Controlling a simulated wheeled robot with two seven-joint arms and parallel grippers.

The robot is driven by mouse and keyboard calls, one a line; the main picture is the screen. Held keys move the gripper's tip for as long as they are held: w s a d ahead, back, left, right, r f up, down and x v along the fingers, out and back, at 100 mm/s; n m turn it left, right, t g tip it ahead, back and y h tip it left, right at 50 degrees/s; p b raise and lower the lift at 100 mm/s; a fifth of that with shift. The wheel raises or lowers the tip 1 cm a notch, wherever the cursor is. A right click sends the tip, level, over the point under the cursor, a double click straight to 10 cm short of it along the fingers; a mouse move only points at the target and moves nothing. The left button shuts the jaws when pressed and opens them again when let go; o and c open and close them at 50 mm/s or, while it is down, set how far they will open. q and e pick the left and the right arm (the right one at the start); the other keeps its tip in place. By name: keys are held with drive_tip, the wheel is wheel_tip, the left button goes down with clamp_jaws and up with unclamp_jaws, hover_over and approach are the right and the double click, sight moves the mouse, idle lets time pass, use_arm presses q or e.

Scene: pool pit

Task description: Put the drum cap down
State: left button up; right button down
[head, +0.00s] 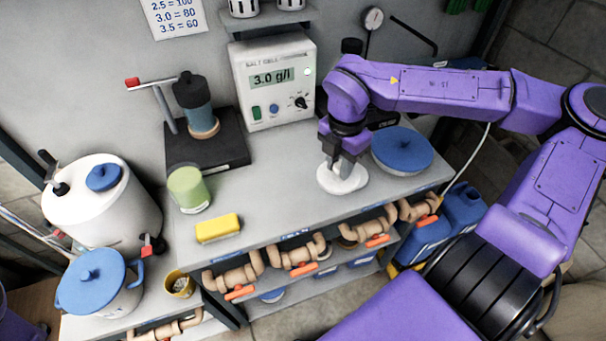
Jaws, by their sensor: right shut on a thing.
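My right gripper (342,168) points down over the grey bench and is shut on a white, rounded, flat cap (342,182), which looks like the drum cap. The cap is at or just above the bench top, near its front edge; I cannot tell whether it touches. The fingers cover part of its top. A white drum (112,212) stands at the left with a blue knobbed lid (103,177) on top. My left gripper is not in view.
A blue lid (402,146) lies right of the gripper. A meter box (273,85) stands behind. A green cup (189,188) and yellow sponge (218,228) are on the left of the bench (268,188), whose middle is clear. A blue-lidded pot (100,285) stands lower left.

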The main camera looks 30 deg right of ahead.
sight(321, 167)
drive_tip(key=w+f+b, duration=0.1)
drive_tip(key=w+a+f+b, duration=0.2)
drive_tip(key=b, duration=0.1)
drive_tip(key=shift+w, duration=0.35)
drive_tip(key=w+f, duration=0.1)
drive_tip(key=w+a+f, duration=0.1)
drive_tip(key=f, duration=0.1)
drive_tip(key=w+a+f+p, duration=0.1)
drive_tip(key=w, duration=0.1)
drive_tip(key=shift+f, duration=0.3)
wheel_tip(321, 167, down, 2)
drive_tip(key=shift+f+p, duration=0.2)
drive_tip(key=shift+p, duration=0.4)
drive_tip(key=shift+f, duration=0.3)
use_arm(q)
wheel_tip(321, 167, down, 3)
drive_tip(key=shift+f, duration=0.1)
use_arm(e)
drive_tip(key=shift+f, duration=0.1)
drive_tip(key=shift+f, duration=0.1)
drive_tip(key=shift+f+b, duration=0.15)
drive_tip(key=shift+b, duration=0.15)
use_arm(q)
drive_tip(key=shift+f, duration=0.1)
use_arm(e)
drive_tip(key=c, duration=0.9)
unclamp_jaws()
drive_tip(key=shift+o, duration=0.2)
